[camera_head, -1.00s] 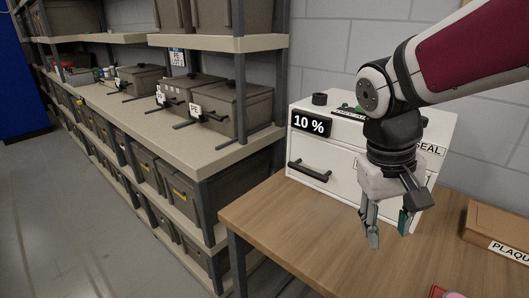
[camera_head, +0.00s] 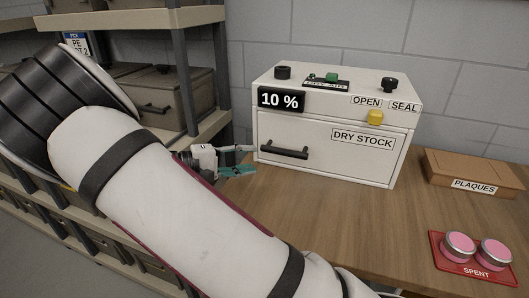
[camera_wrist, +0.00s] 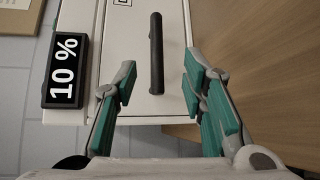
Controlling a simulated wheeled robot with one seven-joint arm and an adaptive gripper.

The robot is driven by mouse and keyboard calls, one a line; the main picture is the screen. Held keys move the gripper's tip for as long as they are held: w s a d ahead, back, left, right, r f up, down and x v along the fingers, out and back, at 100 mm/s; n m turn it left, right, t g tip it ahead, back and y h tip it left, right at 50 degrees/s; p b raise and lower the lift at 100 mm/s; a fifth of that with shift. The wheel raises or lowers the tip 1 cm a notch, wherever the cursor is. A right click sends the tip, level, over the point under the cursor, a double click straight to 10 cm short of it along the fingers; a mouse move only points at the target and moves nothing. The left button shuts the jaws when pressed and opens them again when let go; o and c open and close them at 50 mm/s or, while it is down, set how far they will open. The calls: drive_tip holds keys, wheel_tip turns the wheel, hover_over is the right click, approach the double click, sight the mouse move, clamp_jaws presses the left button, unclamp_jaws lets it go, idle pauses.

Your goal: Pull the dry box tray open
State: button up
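The dry box (camera_head: 330,105) is a white box on the wooden table, with a "10 %" display and a "DRY STOCK" label. Its tray front (camera_head: 330,148) is closed flush in the box. The black bar handle (camera_head: 284,150) is on the left part of the tray front. My gripper (camera_head: 249,160) is left of the handle, with its fingers pointing at it. In the wrist view my gripper (camera_wrist: 157,85) is open and empty, with green pads on either side. There the handle (camera_wrist: 156,53) lies between and beyond the fingertips, apparently not touched.
A yellow switch (camera_head: 375,118) sits by the "OPEN" and "SEAL" labels. A cardboard "PLAQUES" box (camera_head: 475,172) and a red "SPENT" tray (camera_head: 444,266) with two pink-topped tins stand to the right. Shelves with grey bins (camera_head: 157,100) stand at left. The table in front of the box is bare.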

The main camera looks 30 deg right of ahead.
sight(281, 153)
drive_tip(key=shift+t, duration=0.3)
drive_tip(key=x, duration=0.8)
drive_tip(key=w+p+x, duration=0.1)
drive_tip(key=x, duration=0.3)
drive_tip(key=shift+s+d+r, duration=0.1)
drive_tip(key=shift+d, duration=0.4)
drive_tip(key=shift+c, duration=0.6)
clamp_jaws()
